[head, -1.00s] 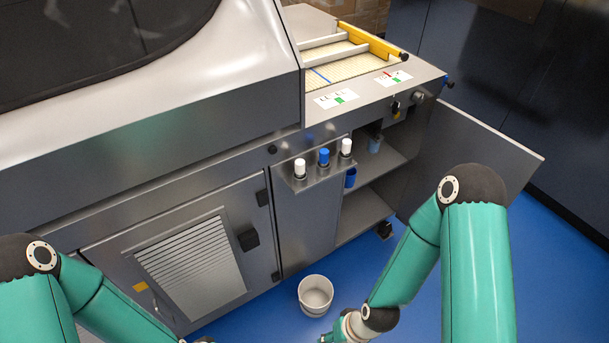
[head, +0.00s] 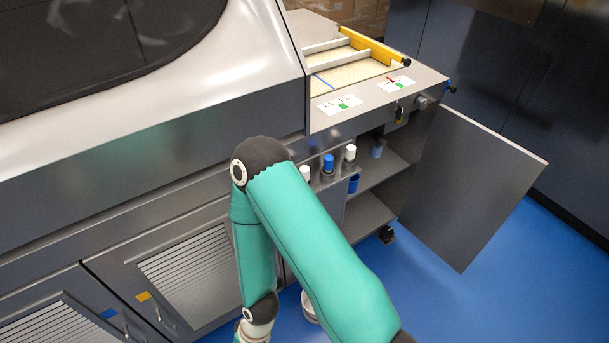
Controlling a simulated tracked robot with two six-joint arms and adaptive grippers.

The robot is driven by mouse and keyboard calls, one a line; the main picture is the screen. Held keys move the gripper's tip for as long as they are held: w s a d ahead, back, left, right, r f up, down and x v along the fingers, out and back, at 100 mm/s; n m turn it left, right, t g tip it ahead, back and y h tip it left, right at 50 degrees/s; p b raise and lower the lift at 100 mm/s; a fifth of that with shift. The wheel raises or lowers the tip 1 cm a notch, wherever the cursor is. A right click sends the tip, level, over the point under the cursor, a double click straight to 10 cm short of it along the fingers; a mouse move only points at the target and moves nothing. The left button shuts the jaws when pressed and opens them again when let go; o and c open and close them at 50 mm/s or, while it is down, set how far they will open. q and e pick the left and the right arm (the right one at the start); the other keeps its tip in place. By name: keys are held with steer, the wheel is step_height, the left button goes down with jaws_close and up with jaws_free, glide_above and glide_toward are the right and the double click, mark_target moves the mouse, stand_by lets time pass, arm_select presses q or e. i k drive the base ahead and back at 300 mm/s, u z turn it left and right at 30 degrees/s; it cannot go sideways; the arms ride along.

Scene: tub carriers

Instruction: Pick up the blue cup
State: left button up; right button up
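A dark blue cup (head: 354,184) shows at the open cabinet, just right of the bottle holder. A lighter blue cup-like container (head: 377,149) stands further back, near the upper shelf. I cannot tell which of the two is the task's cup. My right arm crosses the middle of the head view, with its elbow in front of the bottle holder. Its wrist reaches the bottom edge, and its gripper is out of the frame. My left gripper and arm are not in view.
A blue-capped bottle (head: 328,163) and white-capped bottles (head: 350,154) stand in the holder on the machine front. The cabinet door (head: 475,185) hangs open at right. A white bucket (head: 309,309) on the floor is mostly hidden by my arm. Blue floor at right is clear.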

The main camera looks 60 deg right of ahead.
mark_target(351, 182)
steer(key=z, duration=0.3)
steer(key=i, duration=0.2)
steer(key=u, duration=1.8)
steer(key=k, duration=1.65)
steer(key=z, duration=0.55)
steer(key=i, duration=0.25)
steer(key=z, duration=1.2)
steer(key=i, duration=0.6)
steer(key=u, duration=0.15)
